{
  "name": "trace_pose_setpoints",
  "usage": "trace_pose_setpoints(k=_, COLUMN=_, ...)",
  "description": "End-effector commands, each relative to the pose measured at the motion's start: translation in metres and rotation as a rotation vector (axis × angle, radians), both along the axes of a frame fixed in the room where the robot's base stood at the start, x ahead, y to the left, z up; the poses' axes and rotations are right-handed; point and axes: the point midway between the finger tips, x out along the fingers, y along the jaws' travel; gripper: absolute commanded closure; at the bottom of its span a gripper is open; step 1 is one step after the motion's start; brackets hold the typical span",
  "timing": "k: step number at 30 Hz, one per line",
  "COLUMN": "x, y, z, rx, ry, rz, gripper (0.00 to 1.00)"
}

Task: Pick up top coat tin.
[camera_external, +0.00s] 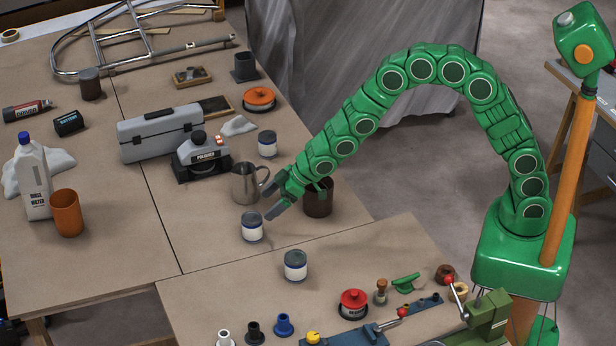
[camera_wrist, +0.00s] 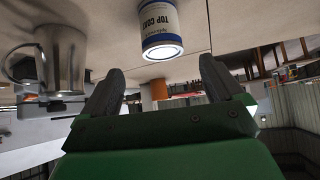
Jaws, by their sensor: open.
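A white and blue tin labelled TOP COAT (camera_wrist: 160,27) shows at the top middle of the wrist view, ahead of the fingers. It appears to be the small tin (camera_external: 252,228) on the bench in the external view, where its label is too small to read. My gripper (camera_external: 271,200) is just up and right of this tin, its fingers spread toward it. In the wrist view my gripper (camera_wrist: 160,88) is open, with nothing held between the fingers. The tin lies beyond the fingertips.
A metal jug (camera_external: 246,182) stands close to the tin and my fingers. A dark brown pot (camera_external: 318,198) stands under my wrist. Similar tins stand farther back (camera_external: 267,145) and nearer the front (camera_external: 295,266). Bare bench (camera_external: 210,238) lies left of the tin.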

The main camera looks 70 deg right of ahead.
Motion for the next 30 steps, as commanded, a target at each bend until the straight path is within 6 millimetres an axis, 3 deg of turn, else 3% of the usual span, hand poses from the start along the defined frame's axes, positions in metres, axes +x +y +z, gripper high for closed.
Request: trace_pose_setpoints(k=30, x=0.031, y=0.022, z=-0.043, rx=0.009, ry=-0.011, rz=0.01, gripper=0.06)
